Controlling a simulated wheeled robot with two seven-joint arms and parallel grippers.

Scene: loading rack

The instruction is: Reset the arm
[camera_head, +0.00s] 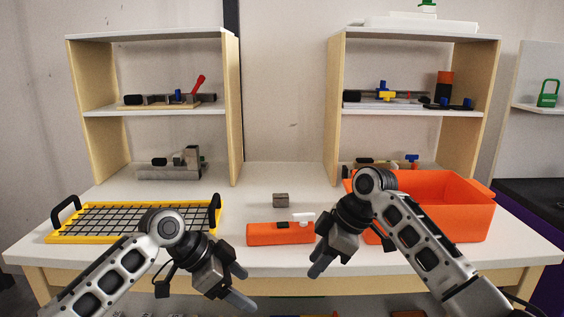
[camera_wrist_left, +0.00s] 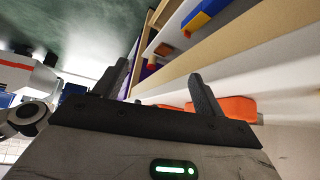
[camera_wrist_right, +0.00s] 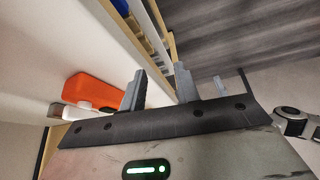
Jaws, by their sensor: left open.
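My left gripper (camera_head: 240,286) is in the lower middle of the head view, in front of the table's front edge. Its two fingers stand wide apart in the left wrist view (camera_wrist_left: 160,90), with nothing between them. My right gripper (camera_head: 320,264) hangs fingers down near the table's front edge, between the orange block and the orange bin. In the right wrist view (camera_wrist_right: 160,88) its fingers are a smaller distance apart, with nothing held. Both forearms reach in from the lower corners, bent at the wrists.
An orange block with a white top piece (camera_head: 280,234) lies at the table's front. A small grey block (camera_head: 281,200) is behind it. A yellow-rimmed grid tray (camera_head: 60,238) is left, an orange bin (camera_head: 455,222) right. Two shelf units (camera_head: 84,114) (camera_head: 480,112) stand behind.

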